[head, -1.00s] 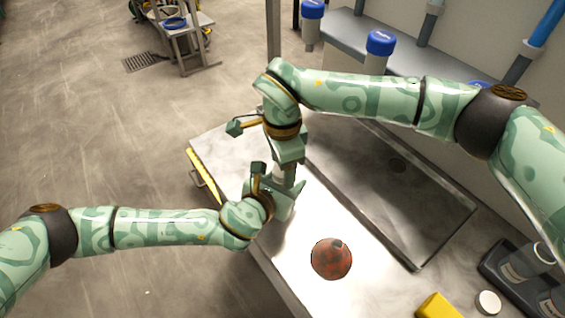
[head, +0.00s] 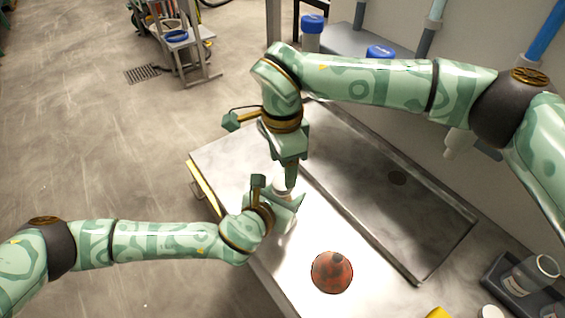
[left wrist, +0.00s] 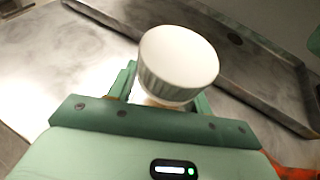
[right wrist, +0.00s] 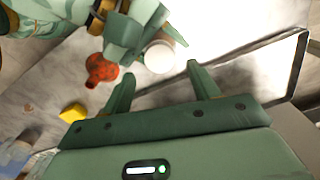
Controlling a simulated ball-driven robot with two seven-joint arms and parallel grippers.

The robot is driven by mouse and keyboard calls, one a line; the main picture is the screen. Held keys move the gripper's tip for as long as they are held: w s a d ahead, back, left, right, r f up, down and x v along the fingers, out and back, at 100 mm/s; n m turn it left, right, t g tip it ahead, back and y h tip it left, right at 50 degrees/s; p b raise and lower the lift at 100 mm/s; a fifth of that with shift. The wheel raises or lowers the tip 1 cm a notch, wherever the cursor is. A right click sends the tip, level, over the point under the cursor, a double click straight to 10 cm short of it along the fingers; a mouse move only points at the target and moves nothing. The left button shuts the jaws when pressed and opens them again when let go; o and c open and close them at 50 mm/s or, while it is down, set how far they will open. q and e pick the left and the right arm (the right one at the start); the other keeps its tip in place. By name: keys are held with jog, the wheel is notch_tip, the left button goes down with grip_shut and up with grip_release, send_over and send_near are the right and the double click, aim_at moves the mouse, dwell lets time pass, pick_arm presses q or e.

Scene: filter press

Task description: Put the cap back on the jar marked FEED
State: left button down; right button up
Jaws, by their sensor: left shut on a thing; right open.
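A white ribbed cap (left wrist: 178,62) sits over a pale jar (left wrist: 158,102) in the left wrist view; whether it is fully seated cannot be told. My left gripper (left wrist: 165,98) is shut on the jar, below the cap. In the head view the jar (head: 287,222) is mostly hidden by my grippers, above the bench's left part. My right gripper (right wrist: 161,72) is open, above the jar, its fingers pointing down. In the right wrist view the cap (right wrist: 158,57) lies just beyond its fingertips, apart from them. No FEED marking is readable.
A red-brown rounded object (head: 331,272) stands on the bench nearby. A sunken metal basin (head: 400,215) lies behind. At right are a dark tray (head: 503,290) with labelled jars, a yellow block (head: 438,313) and a white round object (head: 490,311).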

aim_at(283, 181)
notch_tip(283, 181, up, 3)
jog(key=n, duration=0.2)
jog(key=shift+r+n, duration=0.1)
jog(key=shift+n, duration=0.3)
jog(key=shift+f, duration=4.05)
jog(key=c, duration=1)
jog(key=m, duration=0.3)
jog(key=o, duration=1.1)
jog(key=shift+c, duration=0.2)
